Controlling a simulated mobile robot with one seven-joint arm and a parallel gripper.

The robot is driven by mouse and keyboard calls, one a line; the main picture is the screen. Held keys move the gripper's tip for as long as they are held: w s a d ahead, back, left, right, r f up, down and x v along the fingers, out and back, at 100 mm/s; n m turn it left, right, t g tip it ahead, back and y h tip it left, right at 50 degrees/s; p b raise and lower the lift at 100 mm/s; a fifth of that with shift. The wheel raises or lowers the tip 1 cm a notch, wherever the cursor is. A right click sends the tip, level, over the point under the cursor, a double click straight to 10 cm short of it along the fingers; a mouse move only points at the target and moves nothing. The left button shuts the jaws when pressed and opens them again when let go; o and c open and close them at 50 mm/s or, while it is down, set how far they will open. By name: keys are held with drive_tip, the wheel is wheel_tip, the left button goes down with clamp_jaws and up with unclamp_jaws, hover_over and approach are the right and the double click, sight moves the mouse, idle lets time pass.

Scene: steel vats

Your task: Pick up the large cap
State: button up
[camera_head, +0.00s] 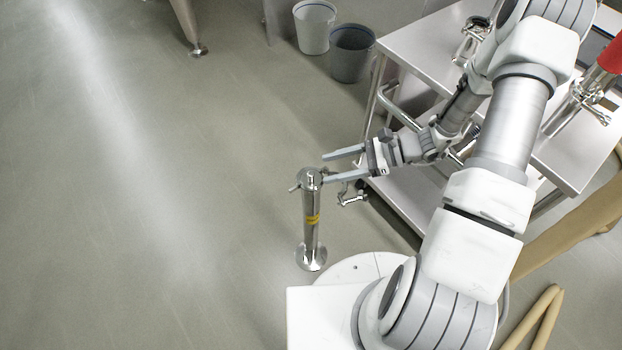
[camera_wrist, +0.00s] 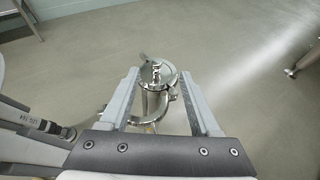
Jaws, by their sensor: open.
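The large cap (camera_head: 311,178) is a round, shiny steel lid with a small handle on top. It sits on an upright steel pipe (camera_head: 311,225) with a yellow band and a round foot on the floor. My gripper (camera_head: 327,168) is open and empty, just right of the cap in the head view. In the wrist view the cap (camera_wrist: 157,73) shows between the two fingertips of my gripper (camera_wrist: 159,76), seemingly a little beyond them. I cannot tell whether a finger touches it. The pipe's lower part is hidden in the wrist view.
A steel clamp or fitting (camera_head: 350,195) shows right of the pipe. A metal table (camera_head: 420,55) with a lower shelf (camera_head: 395,190) stands at the right, under my arm. A white bucket (camera_head: 313,30) and a grey bucket (camera_head: 350,55) stand behind.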

sight(312, 174)
drive_tip(key=shift+s+b+x, duration=0.15)
drive_tip(key=shift+b+x, duration=0.35)
drive_tip(key=shift+x, duration=1)
drive_tip(key=shift+s+b+x, duration=0.15)
drive_tip(key=shift+b+x, duration=0.3)
drive_tip(key=shift+x, duration=1.1)
drive_tip(key=shift+d+f, duration=0.1)
clamp_jaws()
